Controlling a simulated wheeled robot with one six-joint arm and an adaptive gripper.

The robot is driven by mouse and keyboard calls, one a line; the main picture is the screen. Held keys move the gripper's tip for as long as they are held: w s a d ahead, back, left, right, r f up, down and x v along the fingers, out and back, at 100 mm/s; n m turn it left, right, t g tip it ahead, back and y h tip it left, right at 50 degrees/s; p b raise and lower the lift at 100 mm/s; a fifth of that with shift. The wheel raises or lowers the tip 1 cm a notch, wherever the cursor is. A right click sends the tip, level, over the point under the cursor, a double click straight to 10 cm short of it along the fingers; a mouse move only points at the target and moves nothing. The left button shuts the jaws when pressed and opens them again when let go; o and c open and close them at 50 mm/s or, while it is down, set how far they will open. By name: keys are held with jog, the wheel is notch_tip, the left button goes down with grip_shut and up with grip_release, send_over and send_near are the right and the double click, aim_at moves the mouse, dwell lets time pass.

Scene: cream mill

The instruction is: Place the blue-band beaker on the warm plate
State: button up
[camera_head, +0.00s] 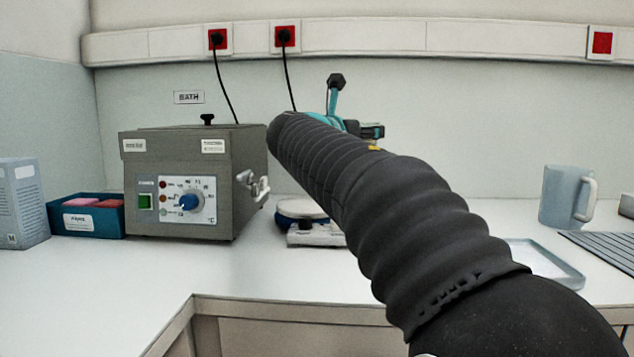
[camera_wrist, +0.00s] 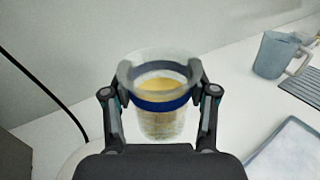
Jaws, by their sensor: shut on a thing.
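The blue-band beaker (camera_wrist: 160,104) is clear, with a blue band around it and yellowish contents. It is upright between the fingers of my gripper (camera_wrist: 160,76), which is shut on it. In the head view my arm hides the beaker and most of the gripper. A small device with a pale round top and blue rim, which looks like the warm plate (camera_head: 300,209), stands on the bench right of the grey bath. My arm partly covers it. A pale rounded edge (camera_wrist: 72,160) shows below left of the beaker in the wrist view; I cannot tell the gap between them.
The grey bath (camera_head: 190,185) stands left, beside a blue box (camera_head: 90,222) with pink items and a pale carton (camera_head: 20,205). At right are a shallow tray (camera_head: 562,272), a bluish jug (camera_head: 562,195) and a ribbed mat (camera_head: 605,247). The front bench is clear.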

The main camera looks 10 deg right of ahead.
jog(key=shift+w+a+f+b, duration=0.15)
jog(key=shift+w+a+f, duration=0.6)
jog(key=shift+a+f, duration=0.65)
jog(key=shift+w+a+f+b, duration=0.15)
jog(key=shift+w+a+f, duration=0.8)
jog(key=shift+f, duration=0.7)
jog(key=shift+w+a+f+b, duration=0.15)
jog(key=shift+w+a+f, duration=0.45)
jog(key=shift+a+f, duration=0.85)
jog(key=shift+d+f, duration=0.15)
jog(key=shift+f, duration=0.1)
jog(key=o, duration=1.4)
jog(key=shift+c, duration=0.2)
jog(key=shift+r, duration=0.25)
jog(key=v, duration=1.2)
jog(key=shift+b, duration=0.35)
jog(key=shift+f, duration=0.1)
